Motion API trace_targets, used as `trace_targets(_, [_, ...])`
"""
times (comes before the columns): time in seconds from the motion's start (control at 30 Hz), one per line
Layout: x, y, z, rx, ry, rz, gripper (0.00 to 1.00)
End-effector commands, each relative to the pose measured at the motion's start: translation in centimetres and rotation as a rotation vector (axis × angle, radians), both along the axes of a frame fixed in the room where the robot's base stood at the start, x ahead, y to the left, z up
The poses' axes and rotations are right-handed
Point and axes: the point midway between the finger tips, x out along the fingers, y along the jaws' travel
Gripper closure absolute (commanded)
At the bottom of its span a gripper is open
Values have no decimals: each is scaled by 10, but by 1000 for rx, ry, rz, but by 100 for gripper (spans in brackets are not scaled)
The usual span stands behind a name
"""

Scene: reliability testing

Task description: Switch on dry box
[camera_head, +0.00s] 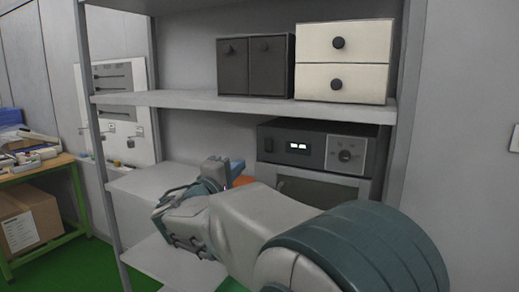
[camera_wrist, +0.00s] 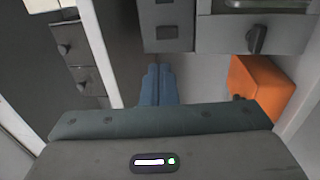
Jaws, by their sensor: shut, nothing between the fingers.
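The dry box appears to be the dark boxy unit (camera_head: 318,145) on the shelf below the drawers in the head view. Its front has a small lit white display (camera_head: 298,148), a dark square at the left and a pale panel with a round knob (camera_head: 345,155). A framed window lies below, partly hidden by my arm. My gripper (camera_head: 232,170) is shut and empty, left of the unit's front. In the wrist view its blue fingers (camera_wrist: 158,86) are together, below a grey panel (camera_wrist: 166,32) with a dark square. A dark knob (camera_wrist: 256,39) shows to the right.
A dark two-door box (camera_head: 256,66) and a white two-drawer box (camera_head: 345,60) stand on the shelf above. An orange object (camera_wrist: 258,86) sits close to the right of my fingers. A workbench (camera_head: 35,167) stands at far left.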

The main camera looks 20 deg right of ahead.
Motion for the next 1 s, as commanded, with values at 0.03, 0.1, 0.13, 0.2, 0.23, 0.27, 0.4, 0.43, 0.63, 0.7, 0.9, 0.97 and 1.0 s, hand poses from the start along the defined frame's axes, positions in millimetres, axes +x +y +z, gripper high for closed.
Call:
trace_targets(0.03, [0,0,0,1,1,-1,100])
trace_targets(0.1, [0,0,0,1,1,-1,100])
trace_targets(0.13, [0,0,0,1,1,-1,100])
trace_targets(0.2, [0,-1,0,2,1,-1,100])
trace_targets(0.23, [1,-2,0,2,1,-2,100])
trace_targets(0.27, [2,-3,1,2,1,-2,100])
trace_targets(0.4, [11,-16,4,2,1,-5,100])
trace_targets(0.43, [14,-21,4,3,1,-5,100])
trace_targets(0.63, [40,-54,11,2,2,-5,100])
trace_targets(0.7, [50,-66,13,3,3,-5,100])
trace_targets(0.9, [72,-94,18,2,2,-3,100])
trace_targets(0.97, [76,-100,19,3,1,-4,100])
trace_targets(1.0, [79,-103,19,2,2,-3,100])
